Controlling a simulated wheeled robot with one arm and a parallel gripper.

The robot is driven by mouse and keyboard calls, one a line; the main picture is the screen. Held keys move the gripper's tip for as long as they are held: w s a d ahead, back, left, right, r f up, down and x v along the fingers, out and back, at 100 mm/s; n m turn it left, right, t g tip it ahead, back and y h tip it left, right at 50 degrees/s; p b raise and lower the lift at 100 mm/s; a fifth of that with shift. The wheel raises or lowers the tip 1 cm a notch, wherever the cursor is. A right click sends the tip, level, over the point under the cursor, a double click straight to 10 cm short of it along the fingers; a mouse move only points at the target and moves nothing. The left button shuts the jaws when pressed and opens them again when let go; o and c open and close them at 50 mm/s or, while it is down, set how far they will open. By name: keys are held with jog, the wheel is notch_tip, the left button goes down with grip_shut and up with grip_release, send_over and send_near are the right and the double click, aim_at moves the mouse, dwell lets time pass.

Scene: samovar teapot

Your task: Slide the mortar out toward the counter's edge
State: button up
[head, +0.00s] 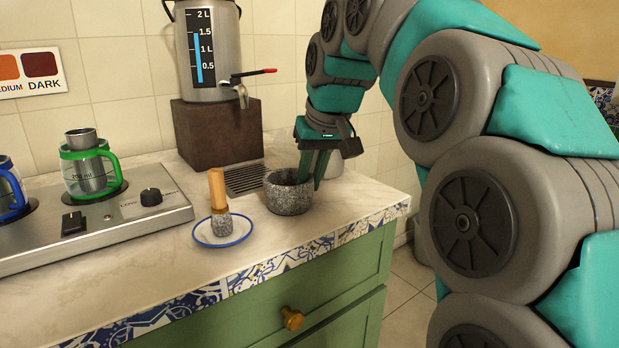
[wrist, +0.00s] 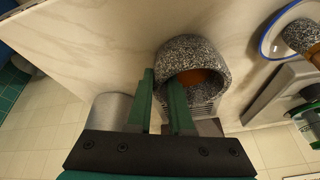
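The mortar (head: 289,196) is a speckled grey stone bowl standing upright on the counter (head: 150,290), close to its front edge. In the wrist view the mortar (wrist: 194,50) shows something orange-brown inside. My gripper (head: 311,178) points down at the mortar's right side. In the wrist view my gripper (wrist: 160,84) has one finger inside the bowl and one outside, with the wall between them. I cannot tell whether the fingers press on the wall. The pestle (head: 219,200), with its wooden handle up, stands on a blue-rimmed saucer (head: 203,240) left of the mortar.
A samovar (head: 208,60) with a tap stands on a brown block (head: 215,135) behind. A drain grille (head: 243,181) lies behind the mortar. A metal container (wrist: 108,110) stands beside the gripper. A burner unit (head: 110,218) with mugs is at left.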

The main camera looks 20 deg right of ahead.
jog(key=o, duration=0.4)
jog(key=shift+v, duration=3.9)
